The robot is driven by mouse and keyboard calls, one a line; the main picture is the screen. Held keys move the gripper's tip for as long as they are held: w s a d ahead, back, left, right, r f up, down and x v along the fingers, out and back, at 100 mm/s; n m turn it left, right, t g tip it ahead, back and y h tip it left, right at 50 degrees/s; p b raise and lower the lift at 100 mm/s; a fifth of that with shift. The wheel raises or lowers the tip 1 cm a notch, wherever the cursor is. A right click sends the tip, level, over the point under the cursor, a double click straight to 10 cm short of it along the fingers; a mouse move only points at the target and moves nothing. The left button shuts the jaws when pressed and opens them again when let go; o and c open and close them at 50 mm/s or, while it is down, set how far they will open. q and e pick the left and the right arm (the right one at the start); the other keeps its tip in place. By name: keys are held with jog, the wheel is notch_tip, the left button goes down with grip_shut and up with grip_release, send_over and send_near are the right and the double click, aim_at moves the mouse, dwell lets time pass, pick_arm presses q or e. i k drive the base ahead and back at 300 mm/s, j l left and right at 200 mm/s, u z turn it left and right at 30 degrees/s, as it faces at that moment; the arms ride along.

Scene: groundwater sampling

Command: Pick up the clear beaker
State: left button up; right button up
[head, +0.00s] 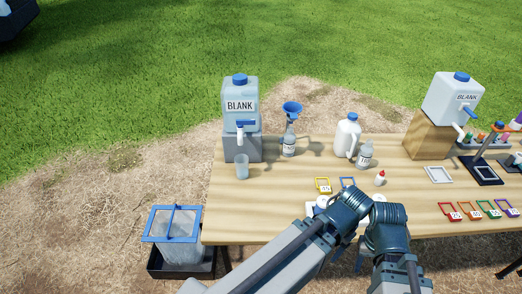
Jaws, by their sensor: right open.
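The clear beaker (242,166) stands upright on the wooden table (300,225) near its left end. It is in front of the left blank-water container and below its tap. My two arms come in from the bottom, right of the beaker, and their joints meet over the table's front edge. My right gripper (362,243) is open and mostly hidden behind these joints, well apart from the beaker. My left gripper cannot be made out behind the arms.
The left BLANK container (240,104) stands on a grey block (242,147). A bottle with a blue funnel (291,108) and a white jug (347,136) stand right of the beaker. A blue-framed bin (175,225) stands left of the table. Table in front of the beaker is clear.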

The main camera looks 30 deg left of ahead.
aim_at(240, 161)
jog(key=u, duration=1.25)
